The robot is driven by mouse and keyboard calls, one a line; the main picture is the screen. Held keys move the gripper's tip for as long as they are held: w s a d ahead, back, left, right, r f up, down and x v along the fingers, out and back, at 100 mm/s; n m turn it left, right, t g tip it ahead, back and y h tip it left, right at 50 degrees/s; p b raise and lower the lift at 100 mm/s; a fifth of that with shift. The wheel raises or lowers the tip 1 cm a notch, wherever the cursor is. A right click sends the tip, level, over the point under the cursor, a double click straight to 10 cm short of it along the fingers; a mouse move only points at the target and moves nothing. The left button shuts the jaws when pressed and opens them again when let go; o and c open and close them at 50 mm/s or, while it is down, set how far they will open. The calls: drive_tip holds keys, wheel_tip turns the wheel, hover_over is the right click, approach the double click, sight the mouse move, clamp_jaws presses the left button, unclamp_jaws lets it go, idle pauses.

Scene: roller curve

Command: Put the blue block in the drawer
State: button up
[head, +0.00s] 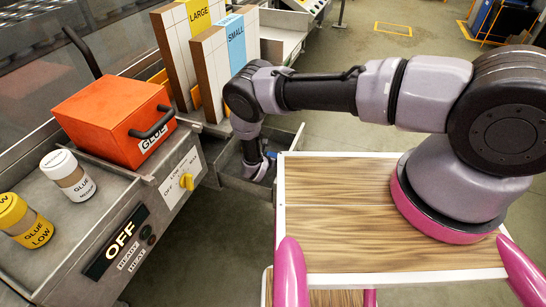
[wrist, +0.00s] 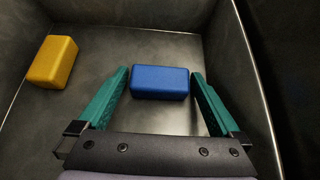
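The blue block (wrist: 160,82) lies flat on the grey floor of the open drawer (wrist: 100,55) in the wrist view. My gripper (wrist: 160,78) has its green fingers spread, one on each side of the block. Narrow gaps show between the block and the fingers, and the block is not visibly gripped. My gripper (head: 257,168) is small and partly hidden there, and I cannot make out the block clearly.
A yellow block (wrist: 52,62) lies in the drawer to the left. Drawer walls stand close around. In the head view an orange glue box (head: 105,115), a white glue bottle (head: 68,177) and a yellow glue bottle (head: 24,222) stand on the machine. Upright boards (head: 210,75) stand behind.

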drive_tip(key=shift+s+a+r, duration=0.1)
drive_tip(key=shift+r, duration=0.15)
drive_tip(key=v, duration=1.1)
drive_tip(key=shift+s+r, duration=0.2)
drive_tip(key=shift+s, duration=0.05)
drive_tip(key=shift+a, duration=0.1)
